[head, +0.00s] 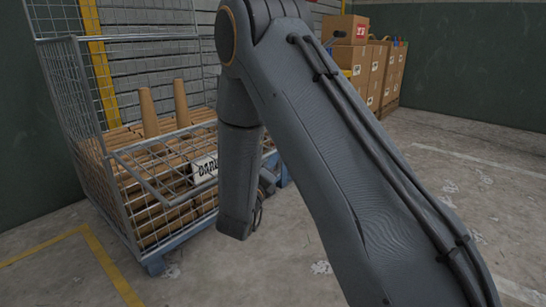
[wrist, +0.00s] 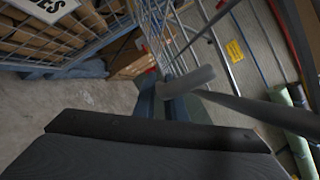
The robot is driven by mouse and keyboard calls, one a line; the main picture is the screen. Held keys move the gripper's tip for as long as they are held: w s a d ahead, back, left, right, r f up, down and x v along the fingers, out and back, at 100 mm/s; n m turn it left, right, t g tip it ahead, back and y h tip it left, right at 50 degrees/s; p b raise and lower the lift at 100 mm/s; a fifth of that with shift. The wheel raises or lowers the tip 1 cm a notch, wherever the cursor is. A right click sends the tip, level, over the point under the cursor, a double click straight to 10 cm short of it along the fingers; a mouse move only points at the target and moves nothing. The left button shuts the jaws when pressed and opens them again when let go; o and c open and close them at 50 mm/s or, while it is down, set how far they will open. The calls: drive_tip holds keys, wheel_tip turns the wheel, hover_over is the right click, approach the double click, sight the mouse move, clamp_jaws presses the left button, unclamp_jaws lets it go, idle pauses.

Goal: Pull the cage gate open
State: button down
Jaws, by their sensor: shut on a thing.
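The wire-mesh cage (head: 88,110) stands at the left in the head view, loaded with brown cardboard tubes. Its lower front mesh carries a white sign (head: 204,168); part of a sign also shows at the upper left of the wrist view. My arm covers the cage's right front, so the gate's full outline and opening angle cannot be told. In the wrist view my gripper (wrist: 166,100) is shut on a light grey bar (wrist: 188,80), which appears to be the gate's handle. Mesh (wrist: 160,30) rises just beyond the fingers. In the head view the fingers are mostly hidden.
Stacked cardboard boxes (head: 372,65) stand at the back right. A yellow post (head: 98,60) is behind the cage. Green rolls (wrist: 298,135) lie at the right of the wrist view, near a yellow label (wrist: 235,51).

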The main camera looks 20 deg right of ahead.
sight(266, 153)
drive_tip(key=r+p, duration=0.1)
drive_tip(key=r+n+p, duration=0.1)
drive_tip(key=r+p, duration=0.1)
drive_tip(key=shift+s+d+r+n+p, duration=0.15)
drive_tip(key=shift+s+r+n+p, duration=0.15)
drive_tip(key=shift+r+p, duration=0.1)
wheel_tip(266, 153, up, 4)
drive_tip(key=y+p, duration=0.1)
drive_tip(key=p, duration=0.2)
drive_tip(key=shift+f+n, duration=0.1)
drive_tip(key=shift+n, duration=0.2)
drive_tip(key=c, duration=2.1)
unclamp_jaws()
drive_tip(key=shift+p+v, duration=1.45)
drive_tip(key=shift+v, duration=2.5)
drive_tip(key=shift+f, duration=0.1)
